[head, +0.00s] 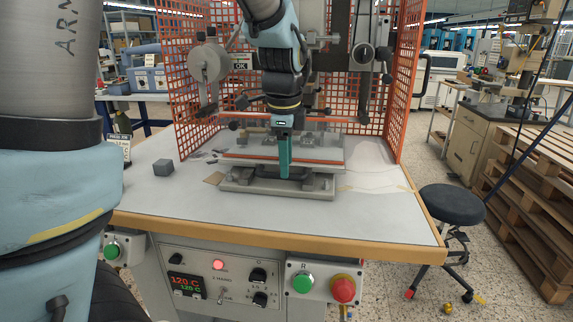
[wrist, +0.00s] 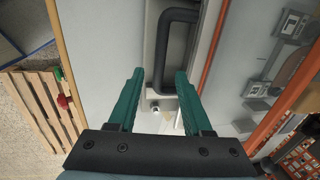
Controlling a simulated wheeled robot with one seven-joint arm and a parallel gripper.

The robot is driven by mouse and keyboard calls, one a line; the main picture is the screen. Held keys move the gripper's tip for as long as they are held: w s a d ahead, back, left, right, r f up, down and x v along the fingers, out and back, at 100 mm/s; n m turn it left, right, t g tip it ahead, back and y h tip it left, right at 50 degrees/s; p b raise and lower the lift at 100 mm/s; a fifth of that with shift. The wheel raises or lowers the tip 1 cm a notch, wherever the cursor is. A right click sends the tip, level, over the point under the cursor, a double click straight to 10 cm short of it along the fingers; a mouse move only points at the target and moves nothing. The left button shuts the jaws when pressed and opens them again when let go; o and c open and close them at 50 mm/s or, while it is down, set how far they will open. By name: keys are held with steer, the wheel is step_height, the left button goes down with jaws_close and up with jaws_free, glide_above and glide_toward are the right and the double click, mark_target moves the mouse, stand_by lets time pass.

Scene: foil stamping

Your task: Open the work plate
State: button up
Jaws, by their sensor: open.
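The work plate (head: 330,152) is a flat grey slab with an orange-red strip along its front, lying level on the press base. In the wrist view, a black U-shaped handle (wrist: 163,50) stands at the plate's front edge, beside the orange strip (wrist: 212,45). My gripper (head: 284,176) points down in front of the plate. In the wrist view, its two green fingers (wrist: 160,72) are apart and empty, with the handle's long bar appearing between their tips. I cannot tell whether the bar is at fingertip depth.
The press base (head: 235,186) sits on a white table (head: 385,215) with a wooden edge. An orange mesh guard (head: 402,95) encloses the back and sides. A small grey block (head: 163,167) lies at left. Buttons (head: 343,289) line the table front. A stool (head: 452,204) stands at right.

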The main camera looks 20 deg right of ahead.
steer(key=shift+w+d+f, duration=0.1)
steer(key=shift+w+f, duration=0.05)
steer(key=shift+f, duration=0.95)
jaws_close()
stand_by(0.7)
